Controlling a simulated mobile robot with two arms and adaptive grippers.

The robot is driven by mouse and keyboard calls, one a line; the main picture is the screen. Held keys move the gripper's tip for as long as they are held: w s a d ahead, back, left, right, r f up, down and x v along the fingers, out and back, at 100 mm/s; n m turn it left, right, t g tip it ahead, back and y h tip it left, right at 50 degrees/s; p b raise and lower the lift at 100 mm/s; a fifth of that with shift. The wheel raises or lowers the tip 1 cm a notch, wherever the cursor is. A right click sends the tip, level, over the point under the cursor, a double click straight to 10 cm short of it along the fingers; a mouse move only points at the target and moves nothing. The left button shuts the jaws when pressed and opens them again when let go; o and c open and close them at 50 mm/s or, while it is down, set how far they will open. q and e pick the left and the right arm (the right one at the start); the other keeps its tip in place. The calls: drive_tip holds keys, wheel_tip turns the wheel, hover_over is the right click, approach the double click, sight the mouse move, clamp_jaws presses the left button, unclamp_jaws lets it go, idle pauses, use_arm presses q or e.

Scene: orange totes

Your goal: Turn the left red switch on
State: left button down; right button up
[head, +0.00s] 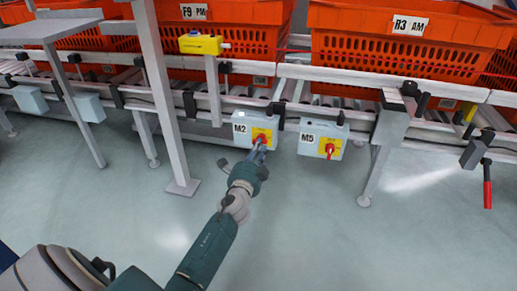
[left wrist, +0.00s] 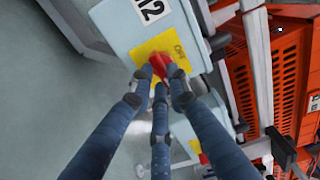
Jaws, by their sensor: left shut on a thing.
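The left red switch (head: 262,137) is on a yellow plate on the grey-blue box marked M2 (head: 240,140). My left gripper (head: 258,151) reaches up to it from below, its fingers shut on the red switch. In the left wrist view, the fingers of the gripper (left wrist: 158,88) close around the red handle (left wrist: 159,64), which partly hides behind them. The handle looks tilted against the yellow plate (left wrist: 150,48) in that view. The right red switch (head: 330,150) is on the box marked M5 (head: 310,149), apart from the gripper. My right gripper is not in view.
Both boxes hang from a grey conveyor frame (head: 290,107). Orange totes (head: 395,55) stand on the conveyor behind. A grey post (head: 160,90) stands left of my left gripper. A red-handled lever (head: 487,188) hangs at the far right. The floor in front is clear.

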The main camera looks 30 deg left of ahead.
use_arm(q)
drive_tip(key=shift+f+m, duration=0.1)
drive_tip(key=shift+m, duration=0.4)
drive_tip(key=c, duration=1.7)
unclamp_jaws()
drive_tip(key=shift+o, duration=0.2)
drive_tip(key=v, duration=1.2)
drive_tip(key=shift+d, duration=0.15)
